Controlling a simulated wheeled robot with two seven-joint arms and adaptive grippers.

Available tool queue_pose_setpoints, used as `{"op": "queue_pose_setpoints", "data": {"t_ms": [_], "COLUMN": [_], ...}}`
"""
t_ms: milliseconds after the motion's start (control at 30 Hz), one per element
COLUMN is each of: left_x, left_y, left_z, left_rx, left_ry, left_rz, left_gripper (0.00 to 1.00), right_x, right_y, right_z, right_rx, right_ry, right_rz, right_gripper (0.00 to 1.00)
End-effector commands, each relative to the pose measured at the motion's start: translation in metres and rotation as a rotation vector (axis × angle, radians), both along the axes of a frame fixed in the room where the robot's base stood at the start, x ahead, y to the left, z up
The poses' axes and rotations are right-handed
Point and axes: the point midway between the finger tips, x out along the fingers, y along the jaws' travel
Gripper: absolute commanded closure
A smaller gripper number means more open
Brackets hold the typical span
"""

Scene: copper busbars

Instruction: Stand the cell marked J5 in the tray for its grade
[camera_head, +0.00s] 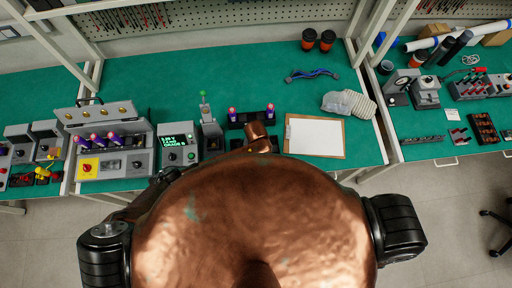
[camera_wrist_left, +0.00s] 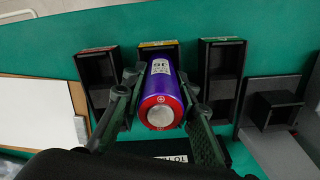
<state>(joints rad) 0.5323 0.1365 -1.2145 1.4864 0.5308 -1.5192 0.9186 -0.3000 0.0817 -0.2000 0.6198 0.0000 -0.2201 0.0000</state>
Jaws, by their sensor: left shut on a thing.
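The purple cell (camera_wrist_left: 160,92) has a white label that seems to read J5 and a red top end with a plus sign, facing the wrist camera. My left gripper (camera_wrist_left: 162,108) is shut on it, one finger on each side. The cell is in front of the middle tray (camera_wrist_left: 174,58), which has a yellow label; whether its hidden lower end touches the tray I cannot tell. A red-labelled tray (camera_wrist_left: 84,72) and a green-labelled tray (camera_wrist_left: 239,68) flank it, and their visible parts look empty. My right gripper is not in view.
A tester screen (camera_head: 178,142) shows green text with a grade, hard to read. A clipboard (camera_head: 314,136) lies right. My body hides the front.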

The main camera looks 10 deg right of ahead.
Motion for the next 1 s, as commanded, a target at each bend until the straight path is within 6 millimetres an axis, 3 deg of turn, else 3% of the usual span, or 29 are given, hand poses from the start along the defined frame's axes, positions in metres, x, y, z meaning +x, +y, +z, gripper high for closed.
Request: {"op": "queue_pose_setpoints", "data": {"t_ms": [1000], "left_x": [0.000], "left_y": [0.000], "left_z": [-0.011], "left_rx": [-0.001], "left_ry": [0.000], "left_rz": [0.000], "left_gripper": [1.00], "right_x": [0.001], "right_y": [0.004], "right_z": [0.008], "right_rx": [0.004], "right_ry": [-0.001], "right_rz": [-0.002], "right_gripper": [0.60]}}
